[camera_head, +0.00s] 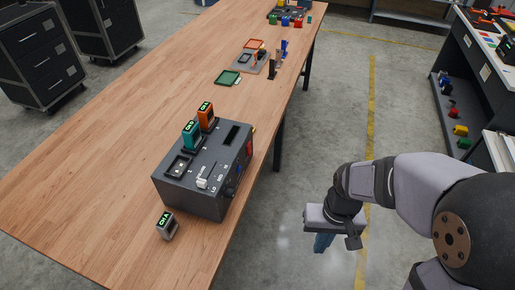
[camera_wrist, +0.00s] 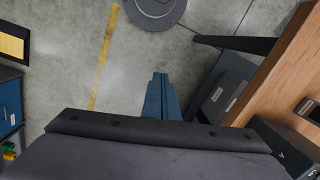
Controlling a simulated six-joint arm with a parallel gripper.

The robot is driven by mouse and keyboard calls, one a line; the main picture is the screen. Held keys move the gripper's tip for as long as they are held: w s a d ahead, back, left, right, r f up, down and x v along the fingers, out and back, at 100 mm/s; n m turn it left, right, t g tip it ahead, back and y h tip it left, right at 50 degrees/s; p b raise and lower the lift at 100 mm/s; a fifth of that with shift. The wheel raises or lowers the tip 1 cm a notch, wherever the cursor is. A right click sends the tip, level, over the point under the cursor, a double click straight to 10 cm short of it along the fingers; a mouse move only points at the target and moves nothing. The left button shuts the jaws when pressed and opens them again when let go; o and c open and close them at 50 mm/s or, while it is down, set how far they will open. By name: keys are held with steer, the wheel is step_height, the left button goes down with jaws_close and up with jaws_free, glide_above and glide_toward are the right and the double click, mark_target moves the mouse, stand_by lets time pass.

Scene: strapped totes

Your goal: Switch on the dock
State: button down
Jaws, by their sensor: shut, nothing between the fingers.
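The dock (camera_head: 208,192) is a dark grey box on the wooden table. A teal module (camera_head: 191,134) and an orange module (camera_head: 206,116) stand upright in it. A nearer bay (camera_head: 178,167) and a dark slot (camera_head: 232,134) on its top look empty. A pale switch or lever (camera_head: 202,183) sits near the front of the top. A loose grey module (camera_head: 167,226) with a green display stands on the table beside the dock. My gripper (camera_head: 323,243), with blue fingers, hangs over the floor right of the table, apart from the dock. Its fingers are together and empty in the wrist view (camera_wrist: 160,80).
The wooden table (camera_head: 110,150) runs away to the back, with a green tray (camera_head: 227,77) and several small parts farther along. Dark drawer cabinets (camera_head: 38,50) stand at left. A shelf unit (camera_head: 460,95) stands at right. The floor between is clear.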

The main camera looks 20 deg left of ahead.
mark_target(250, 149)
steer(key=w+a+r+m+t+y, duration=0.1)
steer(key=w+a+r+t+y, duration=0.1)
steer(key=w+a+r, duration=0.3)
steer(key=w+a+r+t+y, duration=0.3)
steer(key=w+a+r, duration=0.3)
steer(key=w+a, duration=0.5)
steer(key=w, duration=0.3)
steer(key=shift+w+r+m, duration=0.15)
steer(key=shift+w+m, duration=0.15)
steer(key=shift+m, duration=0.1)
steer(key=shift+a, duration=0.1)
steer(key=w+a+f+p, duration=0.3)
steer(key=a+f+p, duration=0.2)
steer(key=a+f, duration=0.3)
steer(key=shift+w+a+f, duration=0.15)
steer(key=shift+w+f, duration=0.1)
steer(key=shift+f, duration=0.15)
